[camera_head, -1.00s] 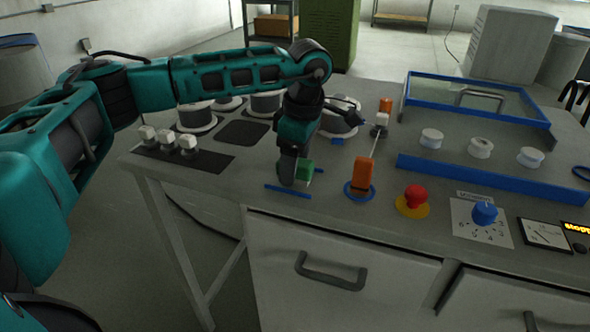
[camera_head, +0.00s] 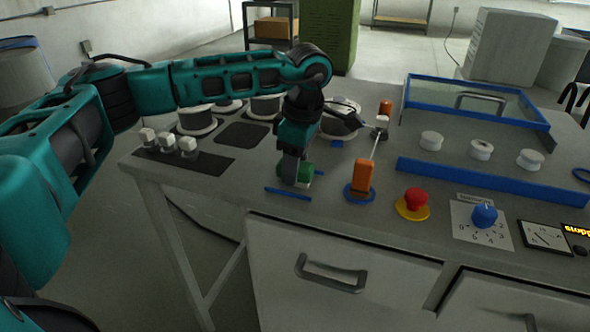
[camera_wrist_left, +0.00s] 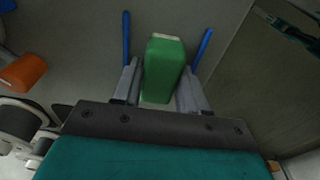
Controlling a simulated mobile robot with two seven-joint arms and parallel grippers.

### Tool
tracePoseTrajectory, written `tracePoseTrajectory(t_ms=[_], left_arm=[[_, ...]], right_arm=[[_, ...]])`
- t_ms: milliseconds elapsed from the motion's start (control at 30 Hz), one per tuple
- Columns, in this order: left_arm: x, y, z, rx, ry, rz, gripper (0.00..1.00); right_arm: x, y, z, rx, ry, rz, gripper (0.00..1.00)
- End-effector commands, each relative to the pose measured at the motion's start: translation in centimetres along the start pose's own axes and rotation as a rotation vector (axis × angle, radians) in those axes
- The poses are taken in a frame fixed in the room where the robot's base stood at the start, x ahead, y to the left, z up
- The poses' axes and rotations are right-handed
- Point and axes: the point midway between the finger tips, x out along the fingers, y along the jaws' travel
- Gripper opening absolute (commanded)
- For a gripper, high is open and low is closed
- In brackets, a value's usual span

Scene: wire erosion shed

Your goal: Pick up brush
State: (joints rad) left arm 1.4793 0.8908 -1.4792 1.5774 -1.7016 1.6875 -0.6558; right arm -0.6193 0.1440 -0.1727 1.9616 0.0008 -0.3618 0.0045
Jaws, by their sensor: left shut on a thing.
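The brush has a green block body with a pale end. In the left wrist view the brush (camera_wrist_left: 165,68) lies between the two fingers of my left gripper (camera_wrist_left: 160,85). The gripper is shut on the brush. Two blue strips (camera_head: 288,193) lie on either side of it. Whether the brush touches the table is hard to tell. My right gripper is not in view.
An orange lever (camera_head: 363,177) on a blue base stands close to the right of the gripper. A red button (camera_head: 415,198) and a blue dial (camera_head: 485,214) are further right. Grey spools (camera_head: 197,121) stand behind, and white blocks (camera_head: 188,146) sit on a black strip at left.

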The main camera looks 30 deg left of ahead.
Motion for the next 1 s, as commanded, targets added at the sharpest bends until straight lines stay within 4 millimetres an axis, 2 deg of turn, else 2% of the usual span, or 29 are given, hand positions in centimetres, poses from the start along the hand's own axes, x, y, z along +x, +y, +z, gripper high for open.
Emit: tracePoseTrajectory(t_ms=[167,367,467,833,1000], left_arm=[[-0.4,0.0,0.0,0.0,-0.001,0.002,0.12],[-2.7,0.1,-0.3,0.0,-0.002,0.003,0.12],[-4.8,0.1,-0.5,0.0,-0.002,0.004,0.12],[-15.4,0.1,-1.8,0.001,-0.002,0.005,0.12],[-18.6,0.1,-2.2,0.0,0.0,0.003,0.12]], right_arm=[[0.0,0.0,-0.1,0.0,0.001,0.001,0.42],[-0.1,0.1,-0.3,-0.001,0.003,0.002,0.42],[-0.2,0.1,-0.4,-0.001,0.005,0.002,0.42],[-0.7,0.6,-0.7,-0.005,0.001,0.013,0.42],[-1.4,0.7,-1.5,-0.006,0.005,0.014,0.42]])
